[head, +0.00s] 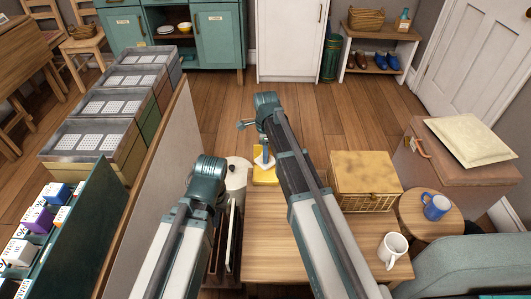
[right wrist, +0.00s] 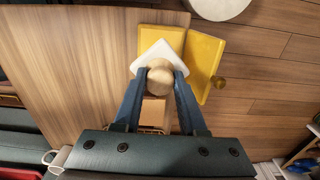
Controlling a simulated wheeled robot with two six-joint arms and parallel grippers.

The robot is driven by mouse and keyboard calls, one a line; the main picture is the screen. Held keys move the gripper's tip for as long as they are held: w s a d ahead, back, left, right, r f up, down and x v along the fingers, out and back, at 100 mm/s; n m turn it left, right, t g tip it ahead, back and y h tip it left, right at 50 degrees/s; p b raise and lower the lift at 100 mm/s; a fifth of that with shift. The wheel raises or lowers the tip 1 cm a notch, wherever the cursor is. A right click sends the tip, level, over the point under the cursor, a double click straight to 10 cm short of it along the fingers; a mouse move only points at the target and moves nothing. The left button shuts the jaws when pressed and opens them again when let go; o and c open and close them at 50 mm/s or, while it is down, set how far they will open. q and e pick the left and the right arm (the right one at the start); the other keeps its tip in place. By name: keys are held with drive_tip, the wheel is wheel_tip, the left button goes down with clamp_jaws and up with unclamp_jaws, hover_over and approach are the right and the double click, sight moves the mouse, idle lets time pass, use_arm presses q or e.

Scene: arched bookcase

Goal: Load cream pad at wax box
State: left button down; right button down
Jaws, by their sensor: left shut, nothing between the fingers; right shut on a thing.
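The cream pad (right wrist: 158,53) is a pale square with a round wooden knob (right wrist: 159,77), turned like a diamond in the right wrist view. My right gripper (right wrist: 159,85) is shut on its knob. The pad also shows in the head view (head: 263,161), under my right gripper (head: 264,151). The yellow wax box (right wrist: 160,34) lies below the pad, with a tilted yellow panel (right wrist: 205,62) beside it, possibly its lid. It also shows in the head view (head: 265,178). Whether pad and box touch is unclear. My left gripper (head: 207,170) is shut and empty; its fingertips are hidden.
A wicker box (head: 363,180) and a white mug (head: 392,250) stand on the table (head: 270,258). A round white thing (head: 236,176) and a dark upright rack (head: 233,240) are left of the wax box. A partition (head: 150,190) stands further left.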

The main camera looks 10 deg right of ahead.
drive_tip(key=shift+f+b, duration=2.25)
drive_tip(key=shift+f, duration=0.3)
drive_tip(key=shift+f+b, duration=0.45)
drive_tip(key=shift+b, duration=0.05)
wheel_tip(320, 180, up, 7)
drive_tip(key=p, duration=0.7)
idle(0.3)
idle(0.5)
wheel_tip(320, 180, up, 29)
drive_tip(key=p, duration=2.9)
